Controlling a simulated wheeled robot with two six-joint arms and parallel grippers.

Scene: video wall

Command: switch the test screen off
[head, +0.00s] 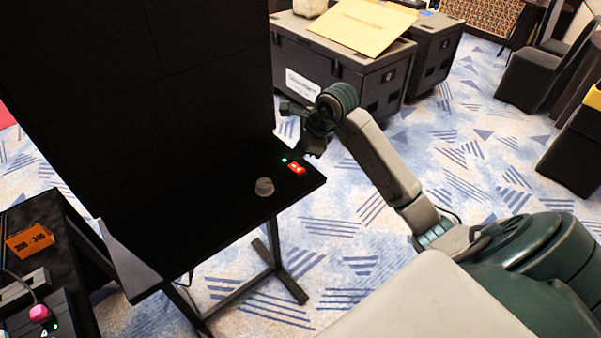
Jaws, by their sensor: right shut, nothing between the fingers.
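A tall black panel of screen tiles (140,80) fills the upper left, and the part I see is dark. In front of it is a black table (215,215). Near the table's right corner are a red switch (297,168), a small green light (284,160) and a grey round knob (264,187). My right gripper (308,142) hangs just above and behind the red switch, shut and empty. Whether it touches anything there I cannot tell. My left gripper is out of view.
Black cases (340,65) with a tan board (363,25) on top stand behind the table. At the lower left is a dark unit with an orange label (30,240) and a pink knob (39,313). Dark chairs (530,75) stand at the right. Patterned carpet between is clear.

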